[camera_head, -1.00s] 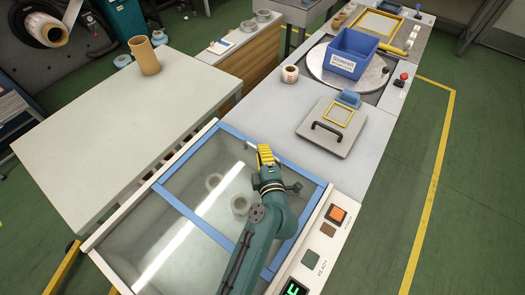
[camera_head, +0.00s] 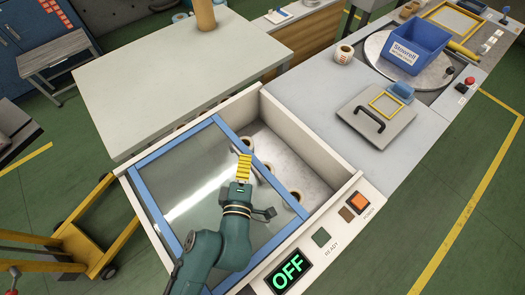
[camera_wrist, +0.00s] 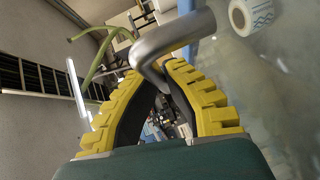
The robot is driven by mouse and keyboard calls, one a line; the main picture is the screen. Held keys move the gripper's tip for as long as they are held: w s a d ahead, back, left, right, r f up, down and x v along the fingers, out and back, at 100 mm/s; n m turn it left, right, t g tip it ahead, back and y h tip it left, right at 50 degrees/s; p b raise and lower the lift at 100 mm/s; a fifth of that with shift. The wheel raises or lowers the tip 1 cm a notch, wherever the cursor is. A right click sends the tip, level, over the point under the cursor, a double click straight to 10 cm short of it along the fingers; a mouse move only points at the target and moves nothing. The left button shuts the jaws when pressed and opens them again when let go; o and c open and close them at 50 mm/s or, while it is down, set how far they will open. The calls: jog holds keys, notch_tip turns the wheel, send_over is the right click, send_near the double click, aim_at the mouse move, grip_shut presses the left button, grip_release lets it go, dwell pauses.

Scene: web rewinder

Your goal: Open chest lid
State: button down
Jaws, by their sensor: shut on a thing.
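The chest (camera_head: 310,130) is a white-rimmed box. Its lid (camera_head: 216,122) is a clear pane in a blue frame and covers the lower-left part. The upper-right part is uncovered, showing rolls (camera_head: 295,198) on the chest floor. My gripper (camera_head: 243,160) is at the lid's upper-right blue edge, mostly hiding the handle there. In the wrist view, the grey bent-bar handle (camera_wrist: 175,40) passes between the yellow fingers of my gripper (camera_wrist: 163,65), which are shut on it. A roll (camera_wrist: 250,15) shows at the right.
A panel with an orange button (camera_head: 358,202) and a display (camera_head: 288,272) reading OFF lies along the chest's right front. Beyond are a grey plate with a black handle (camera_head: 370,118) and a blue bin (camera_head: 415,48). A pale table (camera_head: 170,80) stands at the left.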

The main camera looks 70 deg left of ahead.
jog(key=shift+s+d+f, duration=0.1)
jog(key=shift+s, duration=0.35)
jog(key=c, duration=1.4)
grip_release()
jog(key=shift+o, duration=0.2)
jog(key=v, duration=1)
jog(key=shift+d, duration=0.25)
jog(key=shift+s+d, duration=0.45)
jog(key=shift+d, duration=0.15)
